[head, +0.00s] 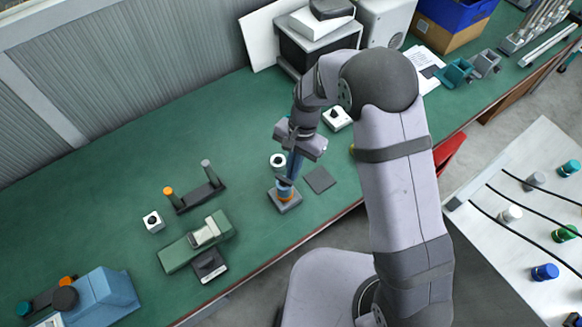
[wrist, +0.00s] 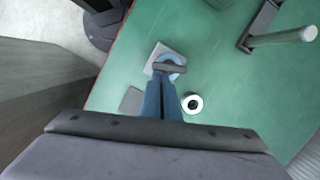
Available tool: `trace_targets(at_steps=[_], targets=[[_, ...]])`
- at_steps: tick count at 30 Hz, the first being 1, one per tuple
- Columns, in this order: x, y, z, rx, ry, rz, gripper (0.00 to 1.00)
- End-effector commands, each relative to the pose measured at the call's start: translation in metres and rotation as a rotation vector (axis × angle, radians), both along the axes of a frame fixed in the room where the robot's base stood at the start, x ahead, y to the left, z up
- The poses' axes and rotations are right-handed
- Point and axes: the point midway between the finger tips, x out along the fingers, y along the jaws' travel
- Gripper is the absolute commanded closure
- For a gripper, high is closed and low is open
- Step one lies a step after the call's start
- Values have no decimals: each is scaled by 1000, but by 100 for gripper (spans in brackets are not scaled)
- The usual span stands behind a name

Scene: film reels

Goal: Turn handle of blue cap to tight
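The blue cap (wrist: 172,60) sits on a grey square base (wrist: 152,68) in the wrist view, with a dark bar handle (wrist: 178,69) across its top. In the head view the grey base (head: 290,207) is on the green bench, and an orange band (head: 285,196) shows above it. My gripper (wrist: 161,78) points down at the handle, its long blue fingers close together with their tips at or just above the bar. It also shows in the head view (head: 288,180). I cannot tell whether the fingers touch or grip the handle.
A white cylinder (wrist: 192,103) with a dark centre stands close beside my fingers. A dark flat square (head: 320,179) lies to the right of the base. A two-post stand (head: 195,195) and a green device (head: 190,245) are to the left. Bench between is clear.

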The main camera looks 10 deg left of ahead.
Motion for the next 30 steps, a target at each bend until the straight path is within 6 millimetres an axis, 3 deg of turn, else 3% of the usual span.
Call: trace_targets(at_steps=[7,16,26,30], targets=[[-12,9,-1,2,16,-2,100],[-10,7,-2,-1,21,-2,100],[33,-12,-1,4,4,-4,100],[41,-13,22,7,-4,1,100]])
